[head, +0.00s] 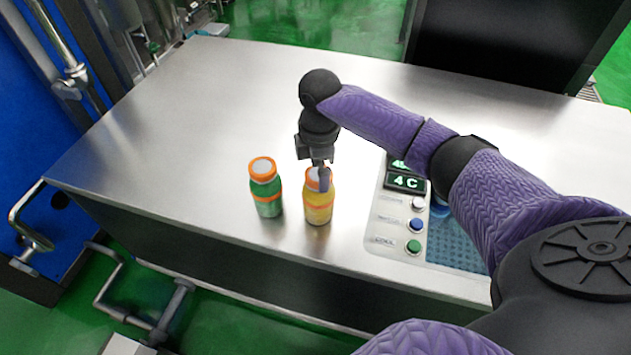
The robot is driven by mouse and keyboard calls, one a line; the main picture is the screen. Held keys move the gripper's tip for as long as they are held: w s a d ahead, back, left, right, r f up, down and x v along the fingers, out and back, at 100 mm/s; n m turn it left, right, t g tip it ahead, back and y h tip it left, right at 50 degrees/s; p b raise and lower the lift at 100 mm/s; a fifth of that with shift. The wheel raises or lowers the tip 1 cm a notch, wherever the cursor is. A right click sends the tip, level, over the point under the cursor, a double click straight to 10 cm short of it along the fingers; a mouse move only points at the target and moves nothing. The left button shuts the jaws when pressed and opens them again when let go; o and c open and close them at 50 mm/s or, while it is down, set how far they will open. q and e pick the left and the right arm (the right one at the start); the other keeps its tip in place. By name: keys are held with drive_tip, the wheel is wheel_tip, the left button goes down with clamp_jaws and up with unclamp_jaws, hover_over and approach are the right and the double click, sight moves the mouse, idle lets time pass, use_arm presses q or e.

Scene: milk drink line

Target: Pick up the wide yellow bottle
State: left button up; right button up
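The wide yellow bottle (318,206) stands upright on the steel table, with an orange cap and an orange band. My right gripper (322,178) reaches down from above to its cap. One finger shows in front of the cap and hides part of it. The other finger cannot be made out, so I cannot tell whether the gripper is open or shut on the bottle. A green bottle (267,193) with an orange cap and band stands upright just left of the yellow one, with a small gap between them. My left gripper is not in view.
The steel table (190,130) is clear at the left and back. A control panel (401,215) with a display and buttons lies right of the yellow bottle, beside a blue perforated mat (455,248) partly hidden by my arm. The table's front edge is near the bottles.

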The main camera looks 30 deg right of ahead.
sight(319, 195)
wheel_tip(319, 195, down, 4)
drive_tip(key=shift+s+d+r+b, duration=0.1)
drive_tip(key=shift+s+r+b, duration=0.1)
drive_tip(key=shift+b, duration=0.45)
drive_tip(key=shift+w+r, duration=0.1)
drive_tip(key=shift+r, duration=0.05)
drive_tip(key=c, duration=0.5)
clamp_jaws()
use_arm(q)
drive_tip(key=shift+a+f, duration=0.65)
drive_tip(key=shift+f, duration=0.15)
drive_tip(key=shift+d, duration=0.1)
